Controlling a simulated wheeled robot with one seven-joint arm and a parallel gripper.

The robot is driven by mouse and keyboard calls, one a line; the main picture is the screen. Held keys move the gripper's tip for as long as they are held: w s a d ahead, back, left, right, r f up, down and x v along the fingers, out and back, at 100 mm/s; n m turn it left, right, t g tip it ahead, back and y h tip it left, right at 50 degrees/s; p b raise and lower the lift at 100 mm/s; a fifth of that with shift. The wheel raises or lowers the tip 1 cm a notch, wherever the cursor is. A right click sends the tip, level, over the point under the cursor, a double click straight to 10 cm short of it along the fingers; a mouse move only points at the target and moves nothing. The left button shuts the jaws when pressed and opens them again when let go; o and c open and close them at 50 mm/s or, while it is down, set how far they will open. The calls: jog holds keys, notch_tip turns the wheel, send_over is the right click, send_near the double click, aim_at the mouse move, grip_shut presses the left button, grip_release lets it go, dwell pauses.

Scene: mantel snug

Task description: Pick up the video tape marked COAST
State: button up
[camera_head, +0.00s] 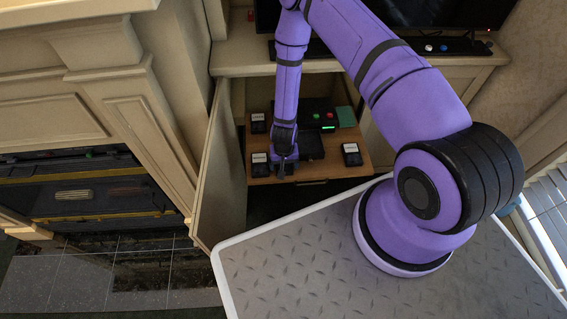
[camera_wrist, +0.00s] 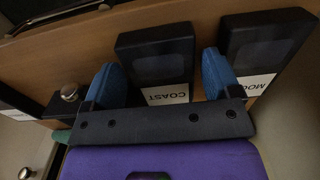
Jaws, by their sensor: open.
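The video tape marked COAST (camera_wrist: 157,58) is a flat black cassette with a white label in the wrist view. It lies on the wooden surface. My gripper (camera_wrist: 162,74) is open, with its two blue fingertips on either side of the tape near its labelled end. I cannot tell whether they touch it. In the head view my gripper (camera_head: 284,170) reaches down over the wooden board in the cabinet, and I cannot pick out the COAST tape with certainty there. A second black tape (camera_wrist: 262,45), its label starting MOO, lies just right of the right finger.
In the head view, other black tapes lie on the wooden board (camera_head: 318,172) at upper left (camera_head: 258,122), lower left (camera_head: 259,168) and right (camera_head: 351,156). A green item (camera_head: 346,117) sits at the back. The open cabinet door (camera_head: 218,175) stands left of my arm.

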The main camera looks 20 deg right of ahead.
jog(key=shift+f, duration=0.5)
jog(key=c, duration=0.7)
jog(key=shift+c, duration=0.2)
jog(key=shift+r, duration=0.15)
